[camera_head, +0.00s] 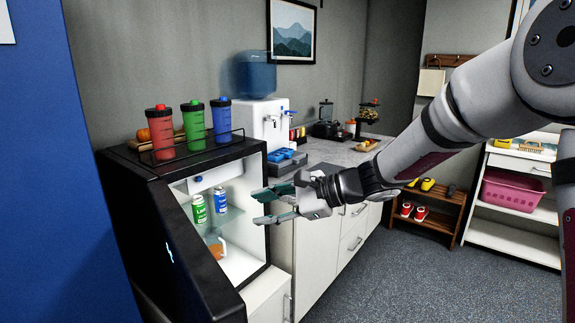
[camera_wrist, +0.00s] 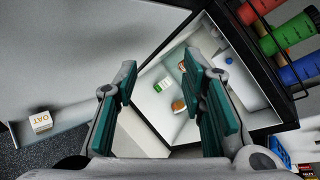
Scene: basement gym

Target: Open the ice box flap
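The small black fridge (camera_head: 128,163) stands open at the left, with its white interior lit. The ice box flap (camera_head: 212,177) looks like the pale front panel at the top of the interior, above the cans. It appears closed, though its edges are hard to make out. My gripper (camera_head: 262,206) is at the right side of the fridge opening, apart from the flap, with its green-padded fingers spread and nothing between them. In the wrist view, the open fingers (camera_wrist: 160,78) point towards the fridge interior; the right finger hides part of it.
The fridge door (camera_head: 183,255) is swung open; an oat carton (camera_wrist: 41,122) sits on its inner shelf. A green can (camera_head: 199,209) and a blue-white can (camera_head: 220,200) stand on a glass shelf. Red, green and blue bottles (camera_head: 193,127) stand on the fridge top. A counter (camera_head: 335,152) lies behind.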

